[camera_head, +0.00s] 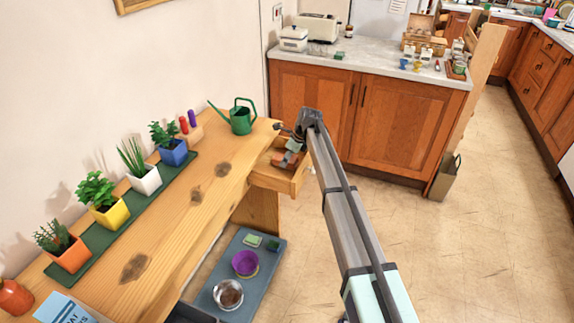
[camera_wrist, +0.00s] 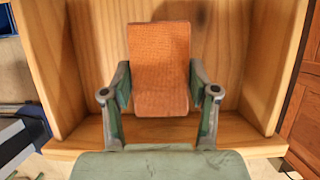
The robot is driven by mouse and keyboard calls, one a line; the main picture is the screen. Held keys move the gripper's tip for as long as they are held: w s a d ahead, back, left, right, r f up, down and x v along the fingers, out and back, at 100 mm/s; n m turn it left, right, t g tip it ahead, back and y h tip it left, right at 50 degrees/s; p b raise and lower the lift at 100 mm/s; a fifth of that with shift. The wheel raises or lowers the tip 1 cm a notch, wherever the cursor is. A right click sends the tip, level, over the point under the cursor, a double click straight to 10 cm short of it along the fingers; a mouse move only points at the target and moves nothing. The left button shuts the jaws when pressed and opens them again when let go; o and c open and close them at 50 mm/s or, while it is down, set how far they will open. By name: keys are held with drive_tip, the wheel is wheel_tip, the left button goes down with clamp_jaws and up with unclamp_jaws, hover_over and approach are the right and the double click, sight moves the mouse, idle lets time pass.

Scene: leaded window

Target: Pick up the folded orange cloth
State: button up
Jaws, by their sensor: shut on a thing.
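The folded orange cloth (camera_wrist: 159,50) is a thick, textured block inside an open wooden drawer (camera_head: 276,181). In the wrist view my gripper (camera_wrist: 160,88) has one green-grey finger against each long side of the cloth and is shut on it. The drawer's wooden walls (camera_wrist: 51,65) stand around the cloth on the left, right and far side. In the head view my gripper (camera_head: 293,150) reaches down into the drawer, and the cloth is mostly hidden. I cannot tell whether the cloth touches the drawer floor.
The wooden bench (camera_head: 198,204) holds a green watering can (camera_head: 240,118) close to the drawer and several potted plants on a green mat (camera_head: 108,228). A low grey shelf (camera_head: 262,269) with bowls is below. Open floor (camera_head: 450,255) lies to the right.

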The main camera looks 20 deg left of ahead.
wheel_tip(320, 180, up, 17)
drive_tip(key=b, duration=0.2)
drive_tip(key=shift+o, duration=0.5)
drive_tip(key=shift+r, duration=0.1)
drive_tip(key=shift+c, duration=0.3)
